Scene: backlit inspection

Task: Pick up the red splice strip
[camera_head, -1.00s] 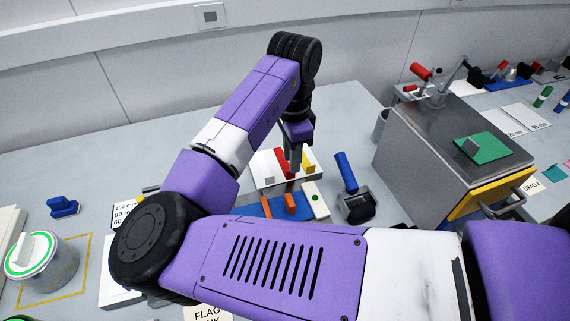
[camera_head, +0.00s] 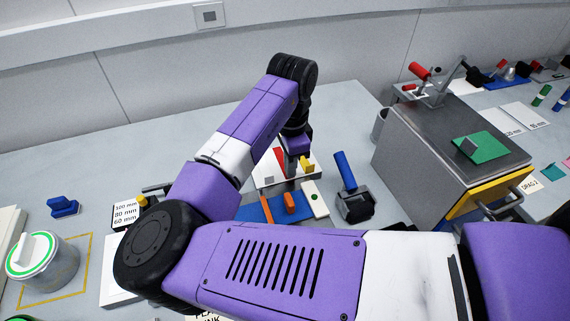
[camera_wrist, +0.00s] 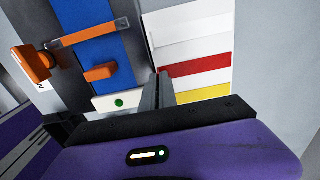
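The red splice strip (camera_head: 280,156) lies between a white strip and a yellow strip on a white board (camera_head: 262,181). In the wrist view the red strip (camera_wrist: 200,66) runs across the board, and its left end meets my fingertips. My gripper (camera_head: 291,172) points down at the board and hides the near part of the red strip in the head view. In the wrist view my gripper (camera_wrist: 163,82) shows as narrow grey fingers seen close together. Whether they are apart, or hold the strip, is unclear.
Beside the board is a blue plate (camera_head: 255,212) with an orange block (camera_head: 290,203) and a white block with a green dot (camera_head: 315,199). A blue-handled tool (camera_head: 346,170) stands to the right, near a grey cabinet (camera_head: 420,150). Bare table lies behind the board.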

